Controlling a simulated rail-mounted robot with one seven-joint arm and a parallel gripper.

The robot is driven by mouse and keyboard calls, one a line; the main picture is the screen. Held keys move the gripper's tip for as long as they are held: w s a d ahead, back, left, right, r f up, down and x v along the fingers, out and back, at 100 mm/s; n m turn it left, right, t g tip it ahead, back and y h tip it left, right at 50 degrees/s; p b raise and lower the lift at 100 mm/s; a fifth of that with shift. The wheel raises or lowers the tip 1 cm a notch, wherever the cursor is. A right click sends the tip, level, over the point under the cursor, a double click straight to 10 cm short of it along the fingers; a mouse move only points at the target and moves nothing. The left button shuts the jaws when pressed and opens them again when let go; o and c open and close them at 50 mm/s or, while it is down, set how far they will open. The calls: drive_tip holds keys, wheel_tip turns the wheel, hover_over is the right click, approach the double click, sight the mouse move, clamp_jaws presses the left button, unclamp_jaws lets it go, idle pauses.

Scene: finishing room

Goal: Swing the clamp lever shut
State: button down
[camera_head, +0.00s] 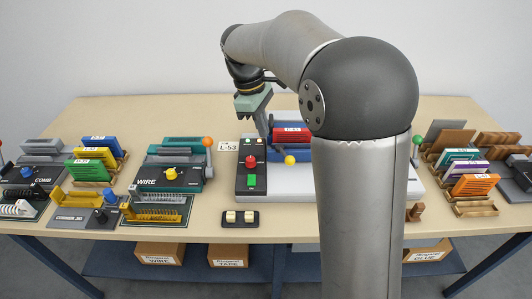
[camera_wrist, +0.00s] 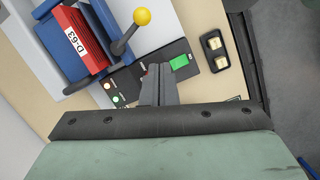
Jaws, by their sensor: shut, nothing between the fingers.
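The clamp lever is a dark arm ending in a yellow ball (camera_wrist: 142,16). In the wrist view it slants up and right from the blue clamp (camera_wrist: 50,42), which has a red block (camera_wrist: 80,40) in it. In the head view the yellow ball (camera_head: 290,160) stands at the front of the clamp, with the red block (camera_head: 290,134) behind it. My gripper (camera_wrist: 159,70) is shut and empty over the dark button panel, apart from the ball. In the head view my gripper (camera_head: 264,134) points down left of the clamp. My arm hides the clamp's right side.
The button panel has a red knob (camera_head: 251,161) and a green button (camera_head: 252,182). A small two-switch box (camera_head: 240,218) lies in front. The teal WIRE machine (camera_head: 172,172) with an orange-ball lever stands left. Racks of coloured blocks (camera_head: 473,186) stand right.

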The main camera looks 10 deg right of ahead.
drive_tip(key=w, duration=0.1)
drive_tip(key=w+a+f+n, duration=0.1)
drive_tip(key=w, duration=0.1)
drive_tip(key=shift+a+f+n, duration=0.25)
drive_tip(key=shift+a+n, duration=0.05)
drive_tip(key=x, duration=0.9)
drive_tip(key=shift+s+d+f, duration=0.2)
drive_tip(key=shift+f, duration=0.05)
drive_tip(key=d, duration=0.1)
drive_tip(key=s+d, duration=0.1)
drive_tip(key=d, duration=0.1)
drive_tip(key=shift+s+r+p, duration=0.15)
drive_tip(key=shift+r+p, duration=0.05)
drive_tip(key=shift+p, duration=0.1)
drive_tip(key=shift+s+d, duration=0.15)
drive_tip(key=shift+d, duration=0.15)
